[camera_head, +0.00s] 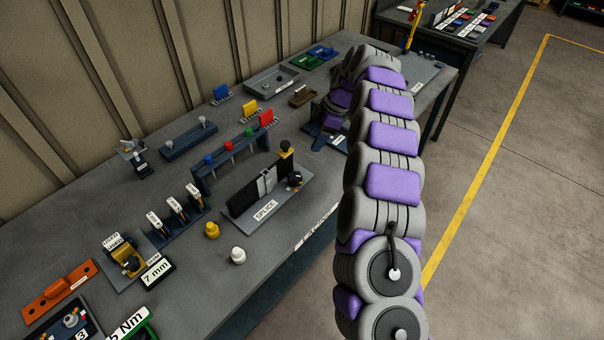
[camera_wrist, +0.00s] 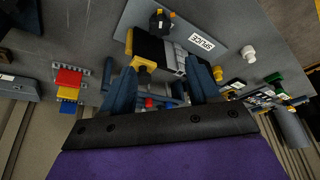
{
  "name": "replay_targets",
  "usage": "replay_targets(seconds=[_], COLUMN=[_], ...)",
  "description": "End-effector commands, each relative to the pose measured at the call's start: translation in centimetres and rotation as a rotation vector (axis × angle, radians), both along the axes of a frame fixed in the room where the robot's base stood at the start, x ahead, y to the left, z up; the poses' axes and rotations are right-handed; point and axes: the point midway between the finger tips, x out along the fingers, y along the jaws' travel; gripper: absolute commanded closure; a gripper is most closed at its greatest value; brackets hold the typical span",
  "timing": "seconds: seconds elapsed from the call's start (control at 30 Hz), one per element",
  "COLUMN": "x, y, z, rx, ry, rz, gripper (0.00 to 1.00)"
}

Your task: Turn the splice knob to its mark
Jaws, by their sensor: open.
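The splice station is a grey plate (camera_head: 272,213) labelled SPLICE, with a black upright block (camera_head: 248,192) on it. The splice knob (camera_head: 295,180) is small and black, at the plate's right end. In the wrist view the knob (camera_wrist: 160,22) is at the top, with a small yellow spot beside it; its mark and pointer are too small to read. My gripper (camera_head: 325,138) is open and empty, right of and beyond the station, partly hidden by my arm. In the wrist view its two blue fingers (camera_wrist: 163,80) are spread, with the knob beyond them, apart.
A blue rack (camera_head: 232,157) with coloured handles stands behind the station. White (camera_head: 238,256) and yellow (camera_head: 212,230) knobs stand in front. The bench near the station's front is otherwise clear.

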Motion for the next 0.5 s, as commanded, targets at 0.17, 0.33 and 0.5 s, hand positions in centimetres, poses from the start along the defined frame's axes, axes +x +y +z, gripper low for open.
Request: replay_targets(seconds=[0.17, 0.33, 0.5], x=[0.0, 0.0, -0.2], y=[0.4, 1.5, 2.8], z=[-1.2, -4.0, -7.1], rx=[0.0, -0.001, -0.002], ry=[-0.001, -0.001, -0.001], rz=[0.005, 0.004, 0.004], gripper=[0.39, 0.39, 0.39])
